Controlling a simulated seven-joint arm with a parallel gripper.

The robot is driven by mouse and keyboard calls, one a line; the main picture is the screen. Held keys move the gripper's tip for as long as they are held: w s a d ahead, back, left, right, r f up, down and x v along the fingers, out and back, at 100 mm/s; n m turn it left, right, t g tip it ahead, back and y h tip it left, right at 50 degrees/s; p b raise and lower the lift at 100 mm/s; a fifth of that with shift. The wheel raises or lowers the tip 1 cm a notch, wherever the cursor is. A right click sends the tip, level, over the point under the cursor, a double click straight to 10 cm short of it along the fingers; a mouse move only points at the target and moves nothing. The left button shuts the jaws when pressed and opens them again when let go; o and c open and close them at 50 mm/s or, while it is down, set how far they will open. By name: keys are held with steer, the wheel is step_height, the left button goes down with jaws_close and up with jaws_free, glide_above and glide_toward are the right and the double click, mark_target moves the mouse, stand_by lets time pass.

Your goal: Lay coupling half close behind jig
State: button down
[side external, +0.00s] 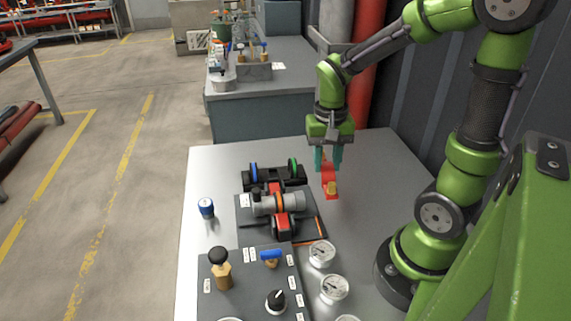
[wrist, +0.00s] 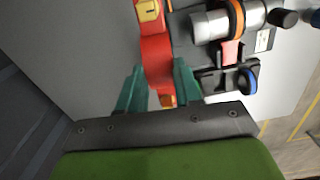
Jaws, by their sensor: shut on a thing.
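My gripper (side external: 328,160) has teal fingers, shut on a red curved piece with a yellow end, which I take to be the coupling half (side external: 329,182). It hangs above the right part of the light table, to the right of the jig (side external: 246,213). In the wrist view the coupling half (wrist: 156,55) runs up from between the fingers (wrist: 160,88), its yellow block at the top edge. The jig is a dark plate bearing a grey pipe (side external: 266,206) with an orange ring and red-and-black clamp parts. The pipe also shows in the wrist view (wrist: 211,25).
A black holder (side external: 262,178) with a blue and a green ring stands behind the jig. A control panel (side external: 243,296) and gauges (side external: 322,253) are in front. The table's back right (side external: 375,150) is clear.

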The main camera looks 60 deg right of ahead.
steer(key=shift+n, duration=0.5)
steer(key=f, duration=0.3)
steer(key=s+f, duration=0.1)
steer(key=f, duration=0.6)
steer(key=shift+s+d, duration=0.25)
steer(key=shift+s, duration=0.15)
steer(key=c, duration=0.8)
jaws_free()
steer(key=shift+f, duration=0.1)
step_height(320, 180, up, 12)
steer(key=shift+r, duration=0.1)
steer(key=a+r+n+t, duration=0.1)
steer(key=a+r+t, duration=0.1)
steer(key=a+r, duration=0.1)
steer(key=a+r+n+t+y, duration=0.1)
steer(key=a+r+n+t, duration=0.1)
steer(key=a+r+t, duration=0.1)
steer(key=a+r+n+t+y, duration=0.1)
steer(key=a+r+n+t, duration=0.1)
steer(key=a+r, duration=0.2)
steer(key=shift+s+a, duration=0.25)
steer(key=shift+a, duration=0.25)
